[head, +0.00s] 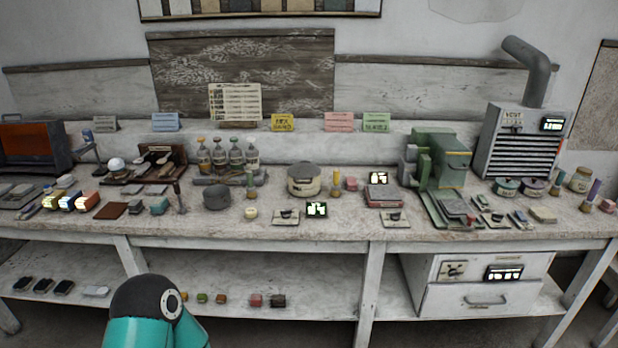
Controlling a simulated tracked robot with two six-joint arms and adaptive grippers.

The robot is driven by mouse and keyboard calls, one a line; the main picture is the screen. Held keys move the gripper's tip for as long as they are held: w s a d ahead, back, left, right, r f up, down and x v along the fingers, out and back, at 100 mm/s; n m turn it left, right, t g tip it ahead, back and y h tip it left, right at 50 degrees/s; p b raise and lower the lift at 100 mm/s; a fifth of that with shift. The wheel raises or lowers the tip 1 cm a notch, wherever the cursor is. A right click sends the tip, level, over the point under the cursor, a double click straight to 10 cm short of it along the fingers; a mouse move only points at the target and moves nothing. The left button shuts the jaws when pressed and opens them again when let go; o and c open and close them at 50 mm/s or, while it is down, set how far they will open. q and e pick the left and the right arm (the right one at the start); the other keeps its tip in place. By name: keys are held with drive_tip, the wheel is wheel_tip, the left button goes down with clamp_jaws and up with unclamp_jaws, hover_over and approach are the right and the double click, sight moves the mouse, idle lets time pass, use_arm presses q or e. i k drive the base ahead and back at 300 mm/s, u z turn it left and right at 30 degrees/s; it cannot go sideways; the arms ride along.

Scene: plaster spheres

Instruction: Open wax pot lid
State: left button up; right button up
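A round cream pot (304,187), which looks like the wax pot, stands upright near the middle of the workbench. A grey lid (303,169) sits on its top and appears closed. A small label shows on the pot's front, too small to read. A teal and black link of my arm is at the bottom left, well below and in front of the pot. Neither of my grippers is in view.
The workbench (330,233) is crowded. A dark grey round vessel (216,198) stands left of the pot, with bottles (236,158) behind. A small lit display (316,209) lies in front. A green machine (440,165) and a vent box (515,140) stand right.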

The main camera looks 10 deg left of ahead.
sight(304, 169)
drive_tip(key=u, duration=0.2)
drive_tip(key=i, duration=0.65)
drive_tip(key=u, duration=0.8)
